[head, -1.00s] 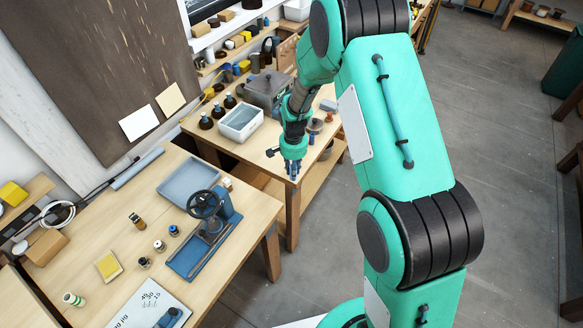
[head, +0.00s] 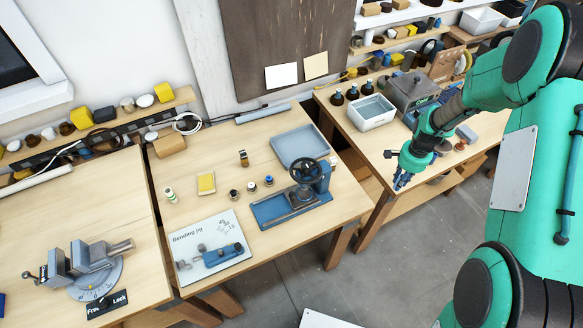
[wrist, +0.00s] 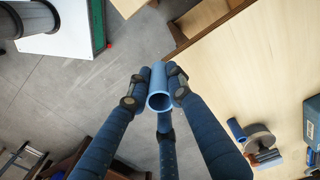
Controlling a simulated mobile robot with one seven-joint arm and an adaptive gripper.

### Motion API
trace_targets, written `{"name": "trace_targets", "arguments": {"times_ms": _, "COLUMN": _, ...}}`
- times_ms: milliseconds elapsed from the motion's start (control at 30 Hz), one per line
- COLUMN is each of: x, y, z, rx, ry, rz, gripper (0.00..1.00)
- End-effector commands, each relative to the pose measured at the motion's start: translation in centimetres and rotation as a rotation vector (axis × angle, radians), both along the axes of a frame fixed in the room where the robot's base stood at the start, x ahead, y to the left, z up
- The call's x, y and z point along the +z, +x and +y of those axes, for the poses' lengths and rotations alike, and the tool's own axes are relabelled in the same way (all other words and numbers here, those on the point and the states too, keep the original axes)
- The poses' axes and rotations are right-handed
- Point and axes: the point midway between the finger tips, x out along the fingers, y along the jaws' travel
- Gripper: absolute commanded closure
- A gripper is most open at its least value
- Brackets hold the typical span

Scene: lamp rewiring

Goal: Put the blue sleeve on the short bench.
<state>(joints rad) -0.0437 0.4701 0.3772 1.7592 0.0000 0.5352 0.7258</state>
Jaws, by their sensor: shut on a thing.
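My gripper (head: 402,180) hangs at the front edge of the right-hand wooden bench (head: 367,165). In the wrist view, my gripper (wrist: 157,84) is shut on a blue sleeve (wrist: 160,101), an open tube seen nearly end-on between the fingers. The sleeve is held over the floor, close to a wooden bench corner (wrist: 215,75). In the head view the sleeve is hard to tell from the blue fingers. Three wooden benches show: the right one, the middle one (head: 225,145) and the left one (head: 60,210). I cannot tell which is the short bench.
The middle bench carries a grey tray (head: 298,133), a blue hand-wheel press (head: 285,208), a bending jig board (head: 190,272) and small bottles. A vise (head: 88,268) stands on the left bench. Another blue tube (wrist: 236,130) lies on the bench in the wrist view.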

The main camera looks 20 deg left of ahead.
Motion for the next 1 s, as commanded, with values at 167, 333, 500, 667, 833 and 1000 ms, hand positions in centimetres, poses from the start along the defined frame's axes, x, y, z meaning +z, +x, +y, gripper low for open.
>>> {"name": "trace_targets", "arguments": {"times_ms": 167, "x": 0.0, "y": 0.5, "z": 0.7, "rx": 0.018, "ry": 0.000, "rz": 0.000, "gripper": 0.92}}
{"name": "trace_targets", "arguments": {"times_ms": 333, "x": 0.0, "y": 2.3, "z": 3.0, "rx": 0.077, "ry": 0.000, "rz": -0.001, "gripper": 0.92}}
{"name": "trace_targets", "arguments": {"times_ms": 500, "x": 0.2, "y": 5.2, "z": 7.4, "rx": 0.185, "ry": 0.000, "rz": -0.001, "gripper": 0.92}}
{"name": "trace_targets", "arguments": {"times_ms": 667, "x": 0.4, "y": 8.0, "z": 13.0, "rx": 0.315, "ry": 0.000, "rz": -0.001, "gripper": 0.92}}
{"name": "trace_targets", "arguments": {"times_ms": 833, "x": 0.7, "y": 10.4, "z": 19.6, "rx": 0.458, "ry": 0.000, "rz": -0.001, "gripper": 0.92}}
{"name": "trace_targets", "arguments": {"times_ms": 1000, "x": 1.1, "y": 12.0, "z": 26.4, "rx": 0.598, "ry": 0.000, "rz": -0.001, "gripper": 0.92}}
